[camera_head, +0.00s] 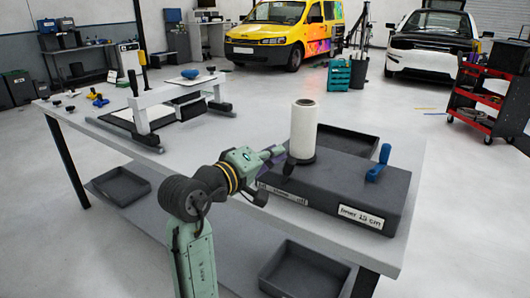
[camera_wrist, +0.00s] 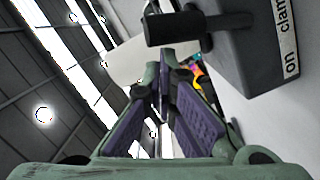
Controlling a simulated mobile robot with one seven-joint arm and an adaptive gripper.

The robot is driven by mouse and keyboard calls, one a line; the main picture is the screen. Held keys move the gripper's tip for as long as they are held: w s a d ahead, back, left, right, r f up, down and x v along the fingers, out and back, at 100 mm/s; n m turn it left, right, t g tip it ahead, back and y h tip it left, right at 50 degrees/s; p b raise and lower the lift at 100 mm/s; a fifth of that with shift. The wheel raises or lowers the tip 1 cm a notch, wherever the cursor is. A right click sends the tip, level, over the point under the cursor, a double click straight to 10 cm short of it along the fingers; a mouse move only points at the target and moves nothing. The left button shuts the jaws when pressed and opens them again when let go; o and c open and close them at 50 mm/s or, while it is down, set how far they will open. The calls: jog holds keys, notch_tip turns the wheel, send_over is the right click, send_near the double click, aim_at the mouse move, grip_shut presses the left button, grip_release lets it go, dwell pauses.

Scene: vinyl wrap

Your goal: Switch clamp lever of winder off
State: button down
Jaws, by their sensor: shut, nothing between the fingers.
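The winder (camera_head: 345,180) is a dark grey box on the workbench, with a white roll (camera_head: 304,127) standing upright on it and a blue crank handle (camera_head: 379,163) at its right. A clamp label (camera_head: 283,194) runs along its front left face; "on" is readable in the wrist view (camera_wrist: 290,60). The black clamp lever (camera_wrist: 198,28) crosses the top of the wrist view, just beyond my fingertips. In the head view my gripper largely hides the lever area. My gripper (camera_head: 277,154) is shut and empty, beside the roll's base; its purple fingers meet in the wrist view (camera_wrist: 181,58). Contact with the lever cannot be told.
A dark open tray (camera_head: 345,142) lies behind the winder. More trays (camera_head: 121,186) sit on the lower shelf. The bench between frame and winder is mostly clear.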

aim_at(288, 158)
jog(key=shift+s+d+f+m+y, duration=0.1)
jog(key=shift+s+d+m+y, duration=0.1)
jog(key=shift+s+d+m, duration=0.55)
jog(key=shift+s+d+f+m+y, duration=0.1)
jog(key=shift+s+d+m+y, duration=0.1)
jog(key=shift+d+m, duration=0.55)
jog(key=shift+a+m, duration=0.15)
jog(key=shift+m, duration=0.15)
